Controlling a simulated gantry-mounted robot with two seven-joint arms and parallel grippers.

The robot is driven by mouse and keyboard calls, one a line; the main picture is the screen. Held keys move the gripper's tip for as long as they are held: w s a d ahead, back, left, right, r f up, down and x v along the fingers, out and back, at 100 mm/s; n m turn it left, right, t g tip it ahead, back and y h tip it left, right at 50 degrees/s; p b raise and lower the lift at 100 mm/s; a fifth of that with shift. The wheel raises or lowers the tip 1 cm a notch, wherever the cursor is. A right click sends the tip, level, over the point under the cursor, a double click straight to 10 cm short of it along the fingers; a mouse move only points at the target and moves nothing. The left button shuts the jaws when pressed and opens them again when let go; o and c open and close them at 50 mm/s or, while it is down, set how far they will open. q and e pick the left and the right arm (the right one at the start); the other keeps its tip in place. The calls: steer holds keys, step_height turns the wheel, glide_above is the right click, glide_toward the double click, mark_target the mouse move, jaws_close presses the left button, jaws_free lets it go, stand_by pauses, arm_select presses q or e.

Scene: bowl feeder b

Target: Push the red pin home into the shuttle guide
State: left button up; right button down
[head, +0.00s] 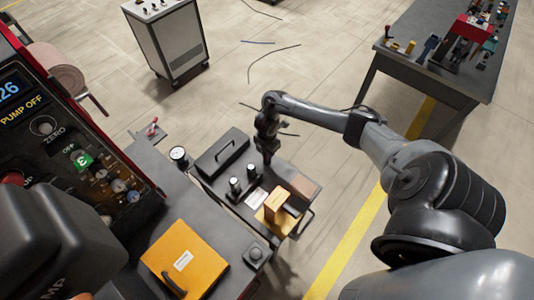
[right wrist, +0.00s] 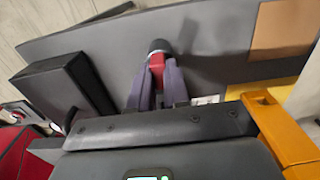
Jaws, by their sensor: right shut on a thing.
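My right gripper (head: 266,158) reaches down over the grey bench top. In the right wrist view its two fingers (right wrist: 157,85) are shut on a red piece (right wrist: 157,66) with a dark round end (right wrist: 158,46), which looks like the red pin. The gripped piece is too small to make out in the head view. I cannot tell whether it touches the bench top or a guide. I cannot make out the shuttle guide clearly. A small red part (head: 152,130) sits on the bench's far left corner. My left gripper is out of view.
A dark box with a handle (head: 222,152) lies just left of my gripper. Two dark cylinders (head: 236,186), an orange block (head: 277,204) and a round gauge (head: 179,154) stand nearby. An orange case (head: 184,265) lies in front. A brown pad (head: 301,184) is on the right.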

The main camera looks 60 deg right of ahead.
steer(key=shift+r, duration=0.75)
step_height(320, 180, up, 2)
steer(key=shift+r, duration=0.15)
steer(key=s+d+r+p, duration=0.2)
steer(key=s+r, duration=0.4)
steer(key=s, duration=0.5)
steer(key=shift+s+r, duration=0.15)
steer(key=shift+r, duration=0.25)
steer(key=shift+d, duration=0.1)
